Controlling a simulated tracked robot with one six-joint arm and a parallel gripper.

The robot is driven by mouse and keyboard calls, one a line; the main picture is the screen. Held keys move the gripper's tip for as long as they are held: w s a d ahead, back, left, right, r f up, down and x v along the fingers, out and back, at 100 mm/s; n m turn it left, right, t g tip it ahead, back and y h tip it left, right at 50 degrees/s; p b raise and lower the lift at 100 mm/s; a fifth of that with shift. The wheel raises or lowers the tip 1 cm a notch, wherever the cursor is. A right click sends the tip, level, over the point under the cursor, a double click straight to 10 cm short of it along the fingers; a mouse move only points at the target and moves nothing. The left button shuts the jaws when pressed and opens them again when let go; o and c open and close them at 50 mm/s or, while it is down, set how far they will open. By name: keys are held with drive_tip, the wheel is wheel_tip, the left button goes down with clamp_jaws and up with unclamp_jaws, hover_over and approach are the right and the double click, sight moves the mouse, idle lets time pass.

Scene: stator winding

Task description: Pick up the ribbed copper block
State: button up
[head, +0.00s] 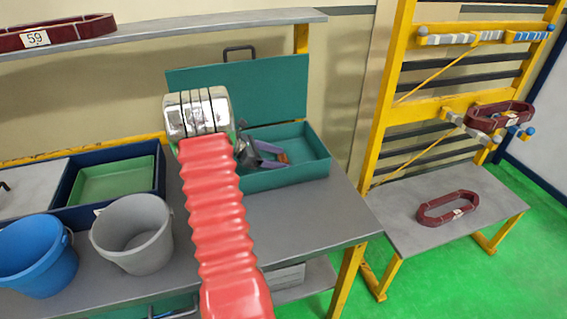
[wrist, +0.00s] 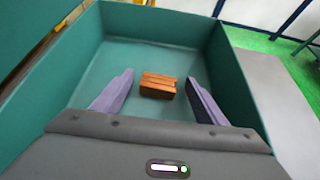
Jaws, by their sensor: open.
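The ribbed copper block (wrist: 158,86) lies on the floor of the teal box (wrist: 75,75), seen in the wrist view. It is small, orange-brown, with grooves along its top. My gripper (wrist: 160,84) is open, its two purple-grey fingers apart on either side of the block in the picture. The block looks a little beyond the fingertips, and I see no contact. In the head view my gripper (head: 272,155) reaches into the teal box (head: 310,165). There the block is hidden behind my arm or the box wall.
The box's raised lid (head: 240,85) stands behind it. A grey bucket (head: 120,250) and a blue bucket (head: 35,270) stand at the left of the grey workbench (head: 310,215). A green tray (head: 115,182) sits behind them. A yellow rack (head: 375,130) is at the right.

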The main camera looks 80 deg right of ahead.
drive_tip(key=c, duration=1.4)
drive_tip(key=shift+r, duration=0.2)
wheel_tip(320, 180, up, 10)
drive_tip(key=shift+f, duration=0.15)
idle(0.4)
